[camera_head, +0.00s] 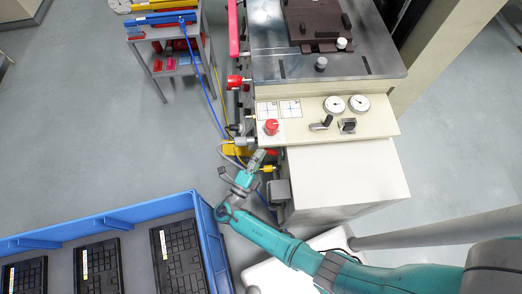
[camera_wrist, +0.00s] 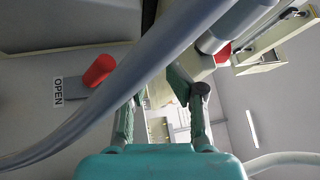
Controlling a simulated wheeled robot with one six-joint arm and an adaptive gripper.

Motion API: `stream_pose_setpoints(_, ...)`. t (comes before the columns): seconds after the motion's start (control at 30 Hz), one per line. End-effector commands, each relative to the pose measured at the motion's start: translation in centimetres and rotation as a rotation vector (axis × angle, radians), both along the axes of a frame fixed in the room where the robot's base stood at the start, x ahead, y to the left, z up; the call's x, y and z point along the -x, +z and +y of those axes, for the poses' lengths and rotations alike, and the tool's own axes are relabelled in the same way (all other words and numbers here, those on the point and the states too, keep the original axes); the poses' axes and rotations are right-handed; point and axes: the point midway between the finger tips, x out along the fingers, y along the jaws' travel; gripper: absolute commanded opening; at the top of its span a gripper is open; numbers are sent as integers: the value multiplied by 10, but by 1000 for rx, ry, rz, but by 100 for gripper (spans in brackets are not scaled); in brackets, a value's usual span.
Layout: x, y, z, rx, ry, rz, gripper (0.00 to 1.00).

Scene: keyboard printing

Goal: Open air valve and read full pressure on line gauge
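A red valve handle (camera_wrist: 98,70) on a grey lever shows at the left of the wrist view, beside a white label reading OPEN (camera_wrist: 58,91). A red part (camera_head: 273,152) also shows beside my gripper in the head view, below the machine's front panel. My gripper (camera_head: 257,158) is close to the machine's left side. In the wrist view its fingers (camera_wrist: 160,112) are apart, with no object clearly held between them. The red handle lies left of the fingers, not between them. Two round dials (camera_head: 334,104) (camera_head: 359,103) sit on the front panel; their readings are too small to tell.
A thick grey hose (camera_wrist: 110,88) crosses the wrist view in front of the fingers. A red knob (camera_head: 271,127) stands on the panel. A blue crate (camera_head: 120,215) with keyboards stands at lower left. A grey cart (camera_head: 172,62) is at upper left; open floor lies between.

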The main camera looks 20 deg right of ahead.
Motion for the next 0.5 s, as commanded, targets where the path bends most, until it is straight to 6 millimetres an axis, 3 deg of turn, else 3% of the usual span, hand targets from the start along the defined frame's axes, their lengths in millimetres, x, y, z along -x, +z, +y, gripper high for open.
stream_pose_setpoints(0.5, 8, 3, 12, -4, 1, 2, 32)
